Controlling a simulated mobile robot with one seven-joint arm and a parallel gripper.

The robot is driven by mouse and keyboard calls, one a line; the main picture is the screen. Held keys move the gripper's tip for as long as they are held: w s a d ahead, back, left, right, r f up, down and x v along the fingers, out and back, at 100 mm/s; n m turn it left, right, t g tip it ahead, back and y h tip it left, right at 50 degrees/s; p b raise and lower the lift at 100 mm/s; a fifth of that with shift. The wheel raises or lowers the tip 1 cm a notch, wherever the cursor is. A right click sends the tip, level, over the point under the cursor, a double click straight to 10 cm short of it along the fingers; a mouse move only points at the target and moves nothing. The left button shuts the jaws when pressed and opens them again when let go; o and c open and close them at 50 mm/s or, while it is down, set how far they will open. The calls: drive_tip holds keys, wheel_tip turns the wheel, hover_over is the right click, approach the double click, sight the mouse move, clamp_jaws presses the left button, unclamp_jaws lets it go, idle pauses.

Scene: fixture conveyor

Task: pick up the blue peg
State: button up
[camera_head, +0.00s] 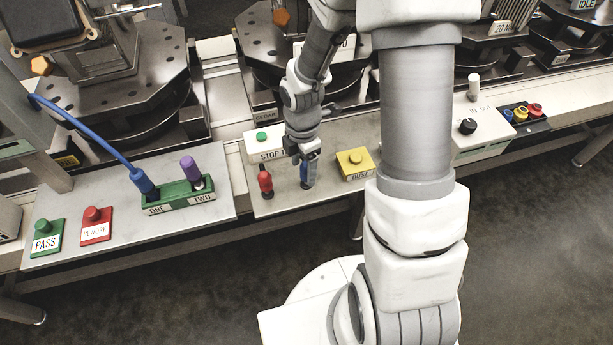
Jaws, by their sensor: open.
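The blue peg (304,172) stands on the light plate near the front edge of the bench, in the middle of the head view. My gripper (307,170) points down right at the peg, with its fingers at the peg's sides and hiding part of it. The fingers are open. I cannot tell whether they touch the peg.
A red peg (265,180) stands close to the left of the blue one. A yellow button box (354,163) is to the right, and a STOP box (264,143) behind. A green block (178,197) at left holds a cabled blue plug (145,184) and purple peg (190,170).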

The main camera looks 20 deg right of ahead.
drive_tip(key=f, duration=0.3)
drive_tip(key=shift+s+d+b, duration=0.1)
drive_tip(key=shift+d+b, duration=0.25)
drive_tip(key=shift+f, duration=0.6)
clamp_jaws()
idle(0.5)
